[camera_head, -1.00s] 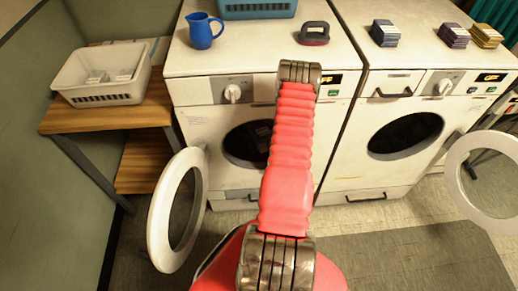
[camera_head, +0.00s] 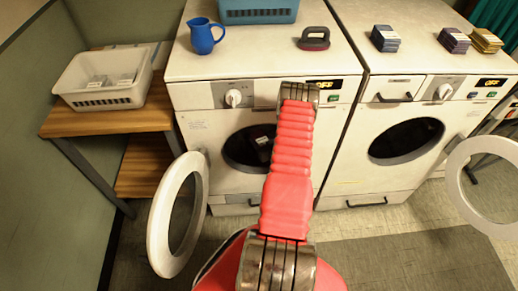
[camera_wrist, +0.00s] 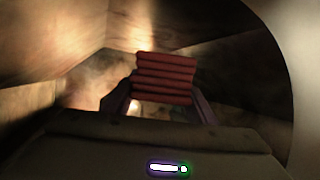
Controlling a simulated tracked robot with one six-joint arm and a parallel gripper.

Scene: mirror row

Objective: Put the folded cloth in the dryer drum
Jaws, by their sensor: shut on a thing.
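The folded cloth (camera_wrist: 165,78), dark red and in stacked layers, is between my gripper's fingers in the wrist view. My gripper (camera_wrist: 160,98) is shut on it. Pale faceted drum walls (camera_wrist: 60,60) surround the cloth, and a curved rim shows at the right. In the head view my dark gripper (camera_head: 262,146) is at the round opening of the left machine (camera_head: 200,128), whose round door (camera_head: 158,225) stands open. My red arm hides the right part of that opening, and the cloth cannot be made out there.
The right machine (camera_head: 345,160) also has an open door (camera_head: 455,185). A white basket (camera_head: 105,98) stands on a wooden shelf.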

